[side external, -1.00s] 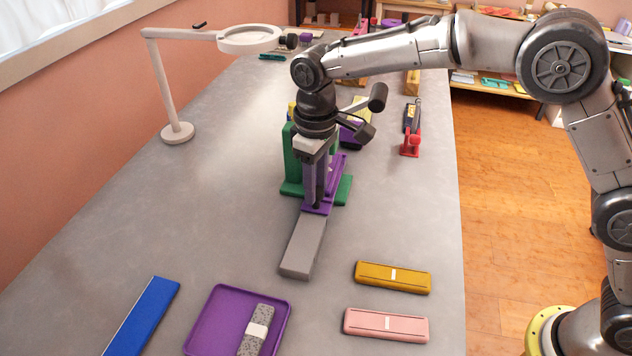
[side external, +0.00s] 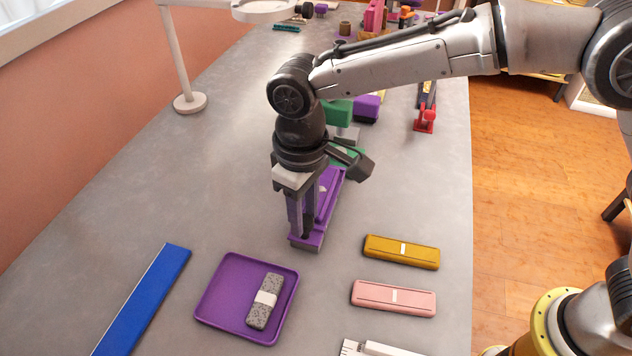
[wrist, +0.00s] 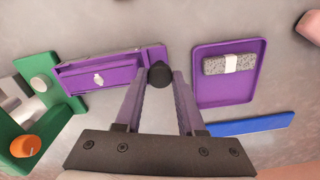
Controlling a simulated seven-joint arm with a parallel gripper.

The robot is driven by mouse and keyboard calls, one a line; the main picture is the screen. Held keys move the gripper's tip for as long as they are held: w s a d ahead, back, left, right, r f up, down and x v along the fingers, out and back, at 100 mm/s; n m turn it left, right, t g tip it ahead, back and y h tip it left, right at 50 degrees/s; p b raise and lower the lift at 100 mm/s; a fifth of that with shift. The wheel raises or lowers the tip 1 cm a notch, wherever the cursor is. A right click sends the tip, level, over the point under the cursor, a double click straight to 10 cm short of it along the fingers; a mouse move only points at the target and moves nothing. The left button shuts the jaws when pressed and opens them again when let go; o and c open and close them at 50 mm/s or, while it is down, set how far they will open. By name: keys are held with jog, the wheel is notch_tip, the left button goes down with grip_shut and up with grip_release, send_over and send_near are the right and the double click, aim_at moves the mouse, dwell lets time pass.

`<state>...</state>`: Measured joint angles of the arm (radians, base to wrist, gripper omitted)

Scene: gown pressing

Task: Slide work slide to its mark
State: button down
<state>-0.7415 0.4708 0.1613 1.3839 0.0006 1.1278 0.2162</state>
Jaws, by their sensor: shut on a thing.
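The purple work slide (side external: 325,200) is a long, shallow channel with a pale mark inside; it also shows in the wrist view (wrist: 120,68). Its near end lies over the near end of the grey rail, which it mostly hides. My gripper (side external: 303,232) points straight down at that end. In the wrist view my gripper (wrist: 160,80) is shut on the slide's dark knob (wrist: 160,74), one finger on each side. The green press stand (side external: 338,112) is behind the slide, partly hidden by my arm. I cannot make out a target mark on the rail.
A purple tray (side external: 215,296) holding a speckled grey block (side external: 262,311) lies left of the slide's near end. A blue strip (side external: 142,300) is farther left. A mustard case (side external: 400,253) and a pink case (side external: 393,298) lie right. A magnifier lamp (side external: 190,103) stands at back left.

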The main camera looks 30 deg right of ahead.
jog(key=shift+s+a+r, duration=0.1)
jog(key=shift+s+a, duration=0.15)
jog(key=shift+a, duration=0.15)
jog(key=c, duration=0.5)
grip_release()
jog(key=shift+d+r, duration=0.1)
jog(key=shift+r, duration=0.05)
notch_tip(320, 180, up, 14)
jog(key=shift+f, duration=0.25)
